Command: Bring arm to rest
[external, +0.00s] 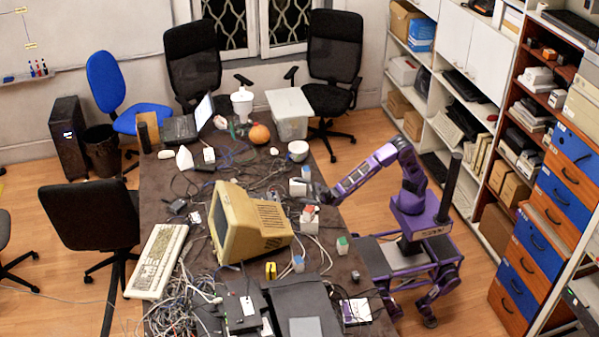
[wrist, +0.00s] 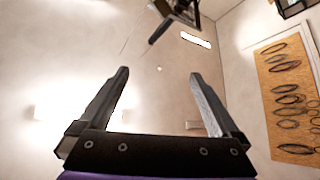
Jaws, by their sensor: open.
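My purple arm reaches out over the right side of the cluttered table (external: 160,207) in the external view. My gripper (external: 304,191) is at the end of it, above the table among small boxes and cables, and its fingers are too small to read there. In the wrist view my gripper (wrist: 159,85) shows two dark fingers spread wide apart with nothing between them. The wrist camera looks up at a pale wall and ceiling. My purple base stands on the floor at the right of the table.
An old beige monitor (external: 232,228), a keyboard (external: 158,262), an orange pumpkin-like ball (external: 259,134) and a white bin (external: 289,112) crowd the table. Shelves (external: 450,115) and blue-fronted drawers (external: 535,235) stand to the right. A pegboard with cables (wrist: 289,97) hangs on the wall.

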